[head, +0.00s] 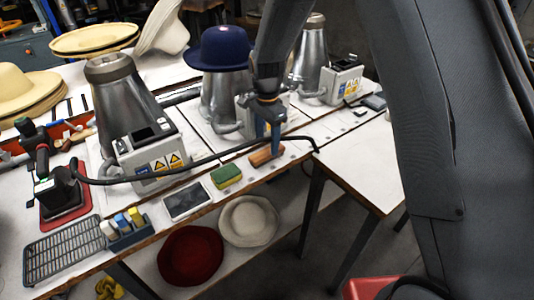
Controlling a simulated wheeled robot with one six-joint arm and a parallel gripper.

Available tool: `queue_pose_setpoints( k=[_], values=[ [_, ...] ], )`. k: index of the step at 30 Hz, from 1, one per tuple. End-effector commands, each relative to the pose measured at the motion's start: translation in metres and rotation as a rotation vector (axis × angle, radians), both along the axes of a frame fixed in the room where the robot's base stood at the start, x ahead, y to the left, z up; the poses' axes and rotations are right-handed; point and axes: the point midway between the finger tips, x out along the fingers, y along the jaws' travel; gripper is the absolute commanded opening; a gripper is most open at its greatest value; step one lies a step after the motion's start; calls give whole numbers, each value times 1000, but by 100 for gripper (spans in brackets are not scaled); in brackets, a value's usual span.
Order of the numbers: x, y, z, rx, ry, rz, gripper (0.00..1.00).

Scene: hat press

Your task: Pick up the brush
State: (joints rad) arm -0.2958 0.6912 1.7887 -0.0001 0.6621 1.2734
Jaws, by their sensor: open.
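The brush (265,156) is a small block with an orange-brown wooden look. It lies near the front edge of the white worktable (290,150), to the right of a green and yellow sponge. My gripper (269,139) points down right above the brush, with its blue fingers apart. The fingertips overlap the brush's upper edge in the picture, and I cannot tell whether they touch it or straddle it. The brush's underside is hidden.
A metal hat press (127,100) and a blue hat (219,49) on another press stand behind. A dark cable (225,155) crosses the table near the brush. A sponge (226,176), tablet (187,200) and bottle caddy (130,237) line the front. A side table (365,165) is clear.

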Motion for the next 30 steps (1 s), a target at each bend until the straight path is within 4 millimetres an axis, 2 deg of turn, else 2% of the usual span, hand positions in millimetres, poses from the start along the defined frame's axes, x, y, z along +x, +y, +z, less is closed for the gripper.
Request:
queue_pose_setpoints(
  k=[6,15,24,30],
  values=[
    [-3,0,-25,0,2,0,53],
    [-2,0,-30,1,-1,1,53],
    [-2,0,-29,1,-1,1,8],
    [-2,0,-29,1,-1,1,7]
  ],
)
